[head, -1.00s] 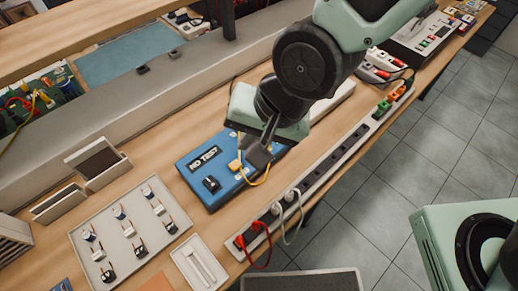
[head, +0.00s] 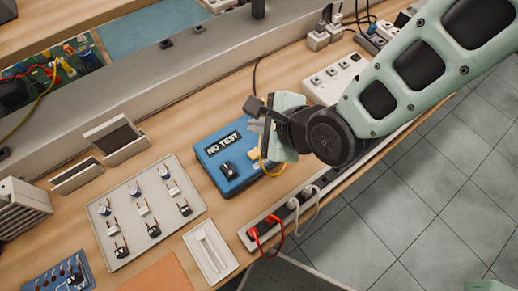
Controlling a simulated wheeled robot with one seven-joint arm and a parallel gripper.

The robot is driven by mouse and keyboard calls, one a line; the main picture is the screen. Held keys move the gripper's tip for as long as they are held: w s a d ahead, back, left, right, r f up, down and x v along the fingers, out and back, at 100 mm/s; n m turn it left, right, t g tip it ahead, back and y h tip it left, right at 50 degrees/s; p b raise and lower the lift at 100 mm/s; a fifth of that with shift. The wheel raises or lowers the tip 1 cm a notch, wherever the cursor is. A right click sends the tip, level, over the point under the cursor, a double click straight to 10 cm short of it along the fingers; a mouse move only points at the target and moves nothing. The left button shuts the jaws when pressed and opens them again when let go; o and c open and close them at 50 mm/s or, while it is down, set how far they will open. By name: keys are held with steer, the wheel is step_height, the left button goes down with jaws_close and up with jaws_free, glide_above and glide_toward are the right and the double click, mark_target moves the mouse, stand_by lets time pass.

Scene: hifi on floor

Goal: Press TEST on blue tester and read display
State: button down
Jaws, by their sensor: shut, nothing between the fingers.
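The blue tester (head: 215,151) lies on the wooden bench in the middle of the head view. Its dark display (head: 224,143) reads "NO TEST". A black knob or part (head: 228,170) sits on its lower left, and a yellow cable runs across its right side. My gripper (head: 252,106) is shut and empty. Its dark fingers point left above the tester's far right corner, apart from the display. My wrist hides the right part of the tester, and I cannot make out a TEST button.
A tray of small components (head: 145,208) and a small white tray (head: 210,251) lie left of and in front of the tester. A power strip (head: 290,205) with red and white plugs runs along the bench's front edge. A white socket block (head: 335,80) stands behind right.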

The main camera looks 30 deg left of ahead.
steer(key=shift+f, duration=0.1)
steer(key=b, duration=0.7)
glide_toward(251, 150)
steer(key=a+f, duration=0.1)
steer(key=w+a, duration=0.1)
steer(key=a, duration=0.1)
steer(key=a+f, duration=0.1)
steer(key=shift+w+a+f, duration=0.2)
steer(key=shift+a+f, duration=0.1)
steer(key=shift+f, duration=0.1)
steer(key=shift+f, duration=0.1)
stand_by(1.1)
steer(key=shift+f, duration=0.3)
steer(key=shift+f+b, duration=0.5)
steer(key=shift+b, duration=0.15)
stand_by(0.5)
steer(key=shift+r, duration=0.15)
steer(key=shift+r+p, duration=0.7)
steer(key=shift+r, duration=0.1)
steer(key=shift+r, duration=0.1)
